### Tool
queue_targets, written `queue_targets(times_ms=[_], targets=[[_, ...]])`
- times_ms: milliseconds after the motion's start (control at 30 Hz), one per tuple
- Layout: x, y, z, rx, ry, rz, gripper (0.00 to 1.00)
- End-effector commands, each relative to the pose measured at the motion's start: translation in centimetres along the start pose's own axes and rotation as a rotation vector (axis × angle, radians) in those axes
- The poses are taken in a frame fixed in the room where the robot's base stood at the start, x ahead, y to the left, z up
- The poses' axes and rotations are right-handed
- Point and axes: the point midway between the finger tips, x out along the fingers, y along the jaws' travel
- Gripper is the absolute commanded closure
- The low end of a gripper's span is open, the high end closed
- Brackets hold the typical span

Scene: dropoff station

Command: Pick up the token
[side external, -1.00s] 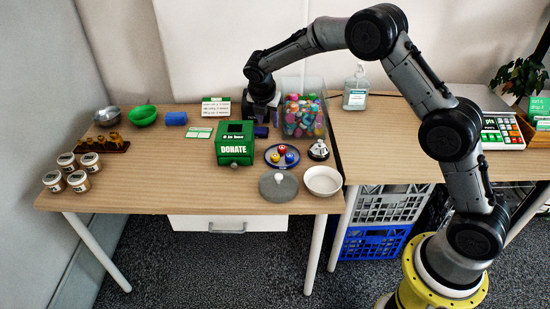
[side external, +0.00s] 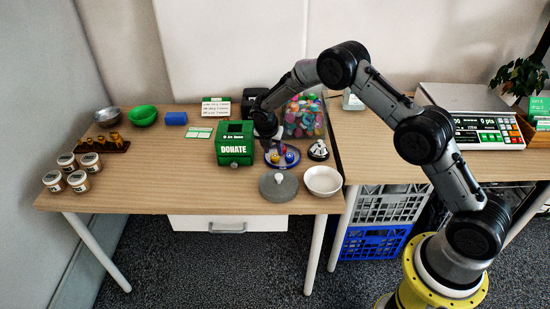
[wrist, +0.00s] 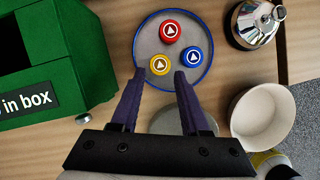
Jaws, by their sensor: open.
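In the wrist view, three round tokens lie on a round grey tray with a blue rim (wrist: 141,32): a red token (wrist: 170,32), a yellow token (wrist: 159,65) and a blue token (wrist: 194,56). Each has a white triangle mark. My gripper (wrist: 160,74) is open and empty, its two purple fingers pointing at the tray. In the picture, the yellow token shows between the fingertips and the blue one just beyond the right fingertip. In the side view, my gripper is low over the tray (side external: 272,165) and partly hides the tokens. The exact height above them is unclear.
A green donation box (side external: 235,143) stands close left of the tray. A bell (side external: 318,150), a white bowl (side external: 323,181) and a grey lidded disc (side external: 279,187) stand to the right and in front. A clear bin of colourful pieces (side external: 304,119) is behind.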

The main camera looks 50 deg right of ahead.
Motion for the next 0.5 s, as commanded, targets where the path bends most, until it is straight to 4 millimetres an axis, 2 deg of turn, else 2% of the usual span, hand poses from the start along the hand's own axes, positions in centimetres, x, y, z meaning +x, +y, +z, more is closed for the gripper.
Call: queue_targets(times_ms=[33,200,500], targets=[[1.0,-0.1,-0.1,0.000,0.001,-0.002,0.54],[2.9,0.0,-0.1,0.001,0.000,0.000,0.54],[3.4,0.0,-0.1,0.001,-0.001,0.001,0.54]])
